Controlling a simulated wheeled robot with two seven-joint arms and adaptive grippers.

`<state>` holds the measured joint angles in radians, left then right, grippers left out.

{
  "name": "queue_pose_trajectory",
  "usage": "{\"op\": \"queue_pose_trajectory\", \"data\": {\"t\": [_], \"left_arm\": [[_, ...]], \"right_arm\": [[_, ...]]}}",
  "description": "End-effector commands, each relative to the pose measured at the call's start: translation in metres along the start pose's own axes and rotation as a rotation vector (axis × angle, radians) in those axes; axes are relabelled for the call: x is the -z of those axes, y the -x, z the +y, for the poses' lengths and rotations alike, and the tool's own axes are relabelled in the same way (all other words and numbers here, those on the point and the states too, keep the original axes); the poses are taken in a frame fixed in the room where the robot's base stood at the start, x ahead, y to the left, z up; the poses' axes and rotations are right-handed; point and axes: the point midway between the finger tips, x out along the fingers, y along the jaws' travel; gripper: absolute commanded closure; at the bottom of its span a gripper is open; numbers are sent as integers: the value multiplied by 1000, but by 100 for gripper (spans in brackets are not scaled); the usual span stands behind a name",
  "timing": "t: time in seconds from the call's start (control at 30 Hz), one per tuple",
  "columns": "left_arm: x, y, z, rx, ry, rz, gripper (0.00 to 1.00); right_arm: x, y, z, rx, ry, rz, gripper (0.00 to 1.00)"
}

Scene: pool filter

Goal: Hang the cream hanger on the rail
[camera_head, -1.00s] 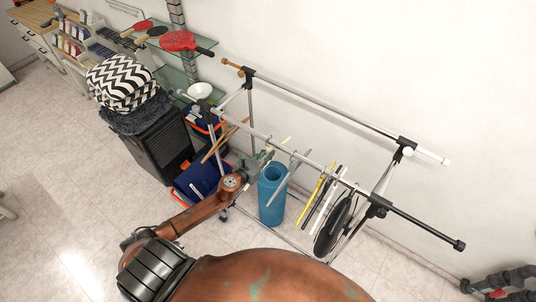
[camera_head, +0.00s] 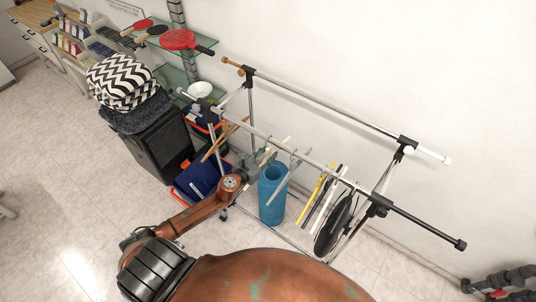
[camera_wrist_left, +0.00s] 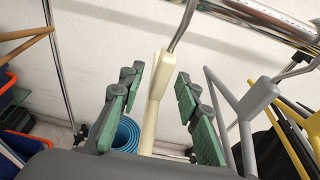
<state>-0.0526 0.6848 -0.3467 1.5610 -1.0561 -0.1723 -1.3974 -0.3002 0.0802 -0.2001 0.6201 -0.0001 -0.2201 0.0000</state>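The cream hanger (camera_wrist_left: 154,88) stands upright between the green fingers of my left gripper (camera_wrist_left: 160,98) in the left wrist view. The fingers are spread, with a gap on each side of the hanger. Its metal hook rises towards the rail (camera_wrist_left: 262,16), but the hook's top is cut off by the picture edge, so I cannot tell from this view how it sits. In the head view my left gripper (camera_head: 258,167) is just below the front rail (camera_head: 244,128), with a small part of the cream hanger (camera_head: 285,141) beside it. My right gripper is not in view.
A grey hanger (camera_wrist_left: 258,97) hangs just right of the gripper. Yellow, white and black hangers are farther along the rail. A wooden hanger (camera_head: 222,142) is at the left. A second rail (camera_head: 325,104) runs behind.

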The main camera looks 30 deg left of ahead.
Motion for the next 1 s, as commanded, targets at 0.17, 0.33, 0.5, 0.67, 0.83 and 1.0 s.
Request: {"op": "queue_pose_trajectory", "data": {"t": [0.17, 0.33, 0.5, 0.67, 0.83, 1.0], "left_arm": [[1, 3, 0, 0, 0, 1, 69], [2, 24, 1, -1, -2, 3, 69], [2, 61, 0, 0, -1, 4, 69], [1, 92, 0, 0, 0, 2, 69], [1, 112, 0, 0, 2, 1, 69], [0, 120, 0, 0, 0, 0, 69]], "right_arm": [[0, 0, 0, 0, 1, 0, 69], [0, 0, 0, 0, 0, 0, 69], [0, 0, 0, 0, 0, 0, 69], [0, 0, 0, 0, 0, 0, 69], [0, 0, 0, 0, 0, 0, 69], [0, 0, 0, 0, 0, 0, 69]]}}
